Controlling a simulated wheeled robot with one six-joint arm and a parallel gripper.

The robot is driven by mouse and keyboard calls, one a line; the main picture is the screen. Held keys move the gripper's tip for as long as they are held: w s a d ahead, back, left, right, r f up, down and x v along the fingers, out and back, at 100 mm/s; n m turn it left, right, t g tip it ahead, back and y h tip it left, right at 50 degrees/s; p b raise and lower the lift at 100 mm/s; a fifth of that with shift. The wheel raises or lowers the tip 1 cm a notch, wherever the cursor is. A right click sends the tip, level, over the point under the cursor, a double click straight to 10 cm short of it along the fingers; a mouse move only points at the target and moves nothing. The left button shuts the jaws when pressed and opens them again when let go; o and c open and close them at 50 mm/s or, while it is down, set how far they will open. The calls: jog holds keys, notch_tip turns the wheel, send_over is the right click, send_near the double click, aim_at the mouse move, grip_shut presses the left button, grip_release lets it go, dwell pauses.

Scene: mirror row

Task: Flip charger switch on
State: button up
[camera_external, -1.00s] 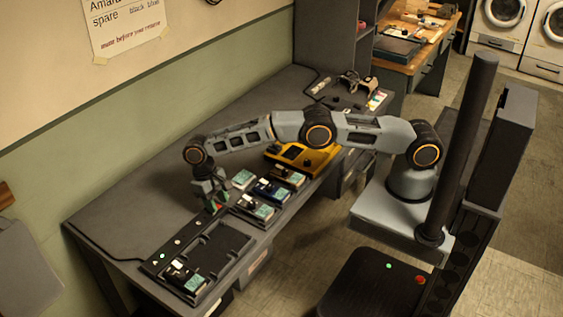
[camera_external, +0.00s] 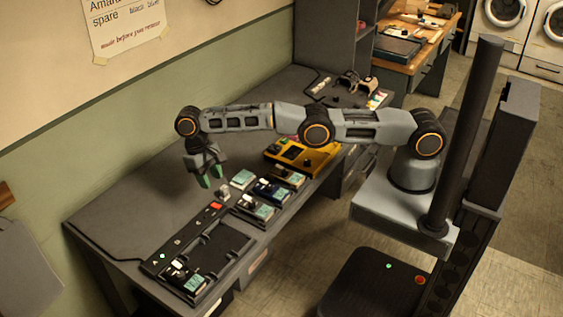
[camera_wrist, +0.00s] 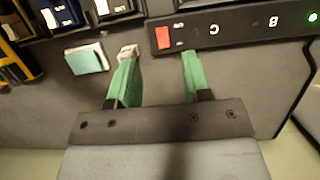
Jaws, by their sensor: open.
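The charger is a long dark unit (camera_external: 226,252) at the front left of the bench, with a strip lettered A, B and C. Its bright red switch (camera_external: 216,206) is at the strip's far end. The switch also shows in the wrist view (camera_wrist: 163,38), uncovered. I cannot tell which way its rocker is tipped. A green light (camera_wrist: 312,17) glows at the strip's other end. My gripper (camera_external: 211,176) is open and empty, raised above the bench beyond the switch. In the wrist view its green fingers (camera_wrist: 158,62) are apart, touching nothing visible.
A battery (camera_external: 193,282) sits in the charger's near bay; the other bays look empty. Several batteries (camera_external: 270,190) stand in a row right of the switch. A small pale block (camera_wrist: 128,52) and a teal-topped piece (camera_wrist: 87,59) lie close by. A yellow device (camera_external: 303,157) is farther back.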

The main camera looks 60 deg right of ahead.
notch_tip(320, 180, up, 3)
jog(key=shift+p, duration=1.1)
